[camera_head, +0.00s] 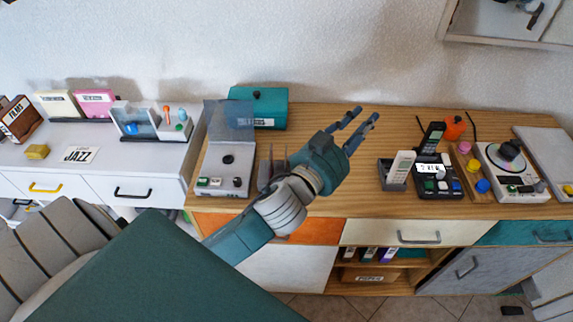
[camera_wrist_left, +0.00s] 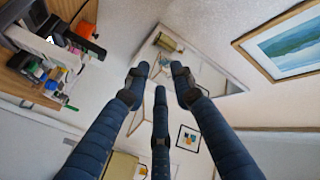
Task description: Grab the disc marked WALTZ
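I cannot make out a disc marked WALTZ in either view. My left gripper (camera_head: 358,124) is raised over the back middle of the wooden cabinet top, its fingers pointing up and right. In the left wrist view its fingers (camera_wrist_left: 158,85) are spread apart with nothing between them. On the cabinet's lower shelf stand several narrow cases with labelled spines (camera_head: 368,254), too small to read. A card (camera_head: 81,154) with large letters, seemingly JAZZ, lies on the white cabinet at left. My right gripper is not in view.
A grey device (camera_head: 222,182) with a raised lid and a teal box (camera_head: 259,107) stand left of my gripper. A phone dock (camera_head: 438,180) and a turntable-like device (camera_head: 508,165) stand right. Labelled boxes (camera_head: 94,104) stand at far left. The wooden top (camera_head: 345,185) is clear in the middle.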

